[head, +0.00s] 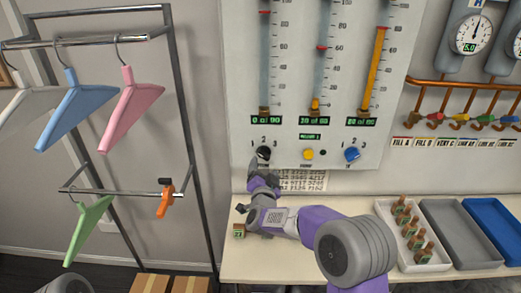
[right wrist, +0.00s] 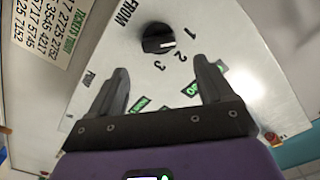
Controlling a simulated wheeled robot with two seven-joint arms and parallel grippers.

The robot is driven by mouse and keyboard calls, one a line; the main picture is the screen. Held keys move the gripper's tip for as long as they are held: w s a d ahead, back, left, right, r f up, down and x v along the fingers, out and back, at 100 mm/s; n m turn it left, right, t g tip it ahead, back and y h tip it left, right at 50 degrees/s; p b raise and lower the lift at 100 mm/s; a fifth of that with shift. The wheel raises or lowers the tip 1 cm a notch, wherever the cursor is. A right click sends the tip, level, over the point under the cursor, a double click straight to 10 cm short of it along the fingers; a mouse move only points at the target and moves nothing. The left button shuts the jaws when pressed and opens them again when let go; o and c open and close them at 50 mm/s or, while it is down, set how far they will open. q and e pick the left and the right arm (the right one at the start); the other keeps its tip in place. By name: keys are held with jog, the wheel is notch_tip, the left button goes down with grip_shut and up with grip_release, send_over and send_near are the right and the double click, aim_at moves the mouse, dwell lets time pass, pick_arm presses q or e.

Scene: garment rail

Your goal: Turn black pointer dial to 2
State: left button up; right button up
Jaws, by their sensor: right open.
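The black pointer dial (head: 263,153) is on the lower left of the pale wall panel, under the marks 1, 2 and 3. In the right wrist view the dial (right wrist: 157,38) is a black knob with a white line that seems to point nearer 1 than 2; its exact setting is hard to tell. My right gripper (head: 252,170) is just below and in front of the dial. In the wrist view its open fingers (right wrist: 162,78) hold nothing, and the dial lies beyond the fingertips, apart from them. My left gripper is not in view.
A yellow button (head: 308,154) and a blue dial (head: 352,155) are to the right on the panel. A number sheet (head: 302,181) hangs below it. The garment rail (head: 185,120) stands left.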

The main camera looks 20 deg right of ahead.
aim_at(265, 156)
jog(key=shift+p+x, duration=0.3)
jog(key=shift+x, duration=3.15)
jog(key=shift+d, duration=0.1)
